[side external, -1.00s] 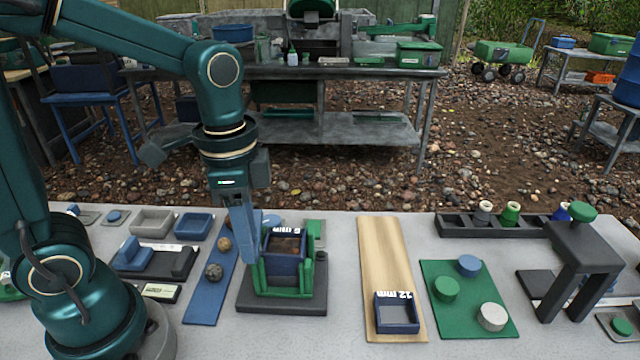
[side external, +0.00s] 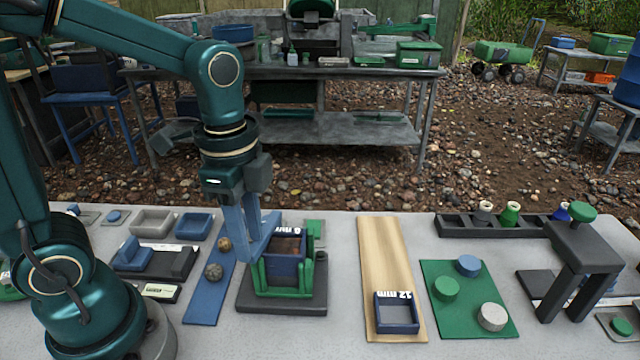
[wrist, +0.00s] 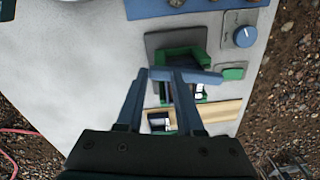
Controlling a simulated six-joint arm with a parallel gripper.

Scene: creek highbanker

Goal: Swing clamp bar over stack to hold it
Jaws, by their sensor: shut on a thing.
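The stack is a blue square sieve (side external: 287,266) marked 6 mm, standing in a green frame (side external: 309,272) on a dark base (side external: 254,299). In the side view my gripper (side external: 257,244) is at the stack's left edge. The fingers partly hide the bar and the stack.
A wooden board (side external: 379,250) with a blue 12 mm sieve (side external: 397,315) lies to the right. A blue strip (side external: 205,294) with stones lies to the left. A green mat (side external: 470,318) with round knobs and a dark stand (side external: 580,252) are farther right.

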